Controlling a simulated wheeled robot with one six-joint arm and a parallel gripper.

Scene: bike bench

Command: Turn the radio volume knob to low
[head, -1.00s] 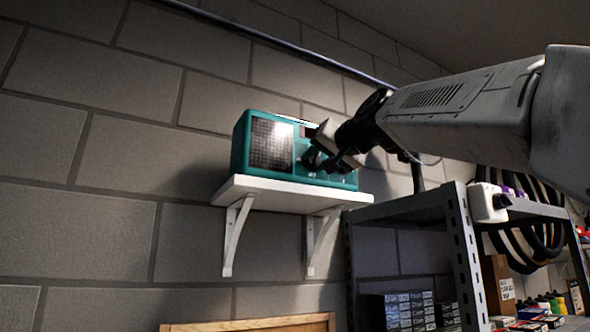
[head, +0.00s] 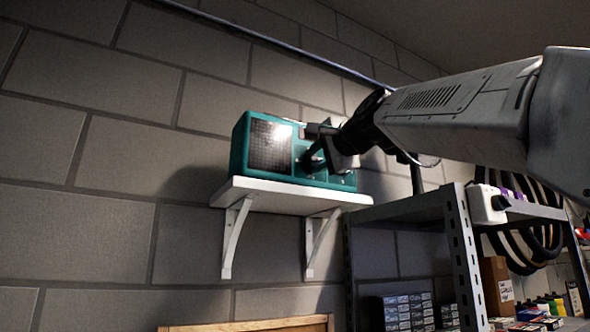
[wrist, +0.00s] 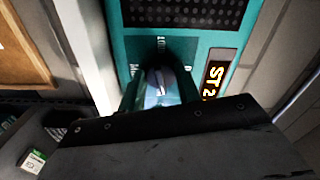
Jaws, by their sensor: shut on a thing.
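The teal radio (head: 258,185) stands on a white wall shelf, with a dark speaker grille on its left side. In the head view my gripper (head: 310,157) is at the radio's front, right of the grille, and covers part of it. In the wrist view the radio's teal face (wrist: 200,48) shows the pale grey volume knob (wrist: 160,85) between the fingers of my gripper (wrist: 158,98). The gripper is shut on this knob. Small white markings surround the knob, too small to read surely. A lit orange display (wrist: 214,78) sits beside it. The knob's lower part is hidden.
The white shelf (head: 265,196) hangs on a grey block wall. A metal rack (head: 460,250) with boxes and bottles stands below right, with a white box (head: 487,204) on its top. A pipe (head: 270,40) runs along the wall above.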

